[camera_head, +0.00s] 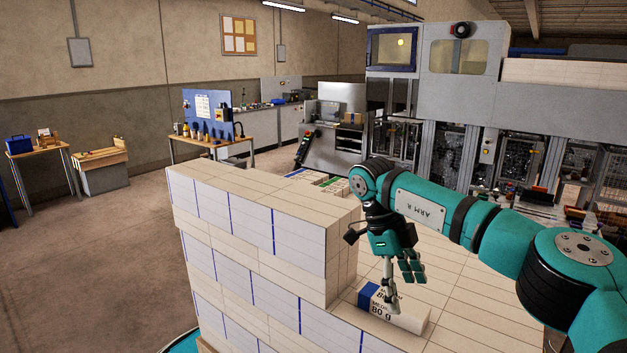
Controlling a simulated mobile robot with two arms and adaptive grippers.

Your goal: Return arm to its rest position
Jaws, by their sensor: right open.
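My right arm, marked ARM R, comes in from the right. My right gripper (402,288) points down and is open, with its fingers apart. Below it a single ream (411,319) with white wrapping, a blue band and "80 g" print lies on the stack of reams (460,287). One fingertip overlaps the ream in the picture; I cannot tell whether it touches. My left gripper is not in view.
A taller block of stacked reams (300,245) stands just left of the right gripper. A large grey machine (560,95) stands behind. Workbenches (215,143) are at the back left. The floor (90,250) at left is clear.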

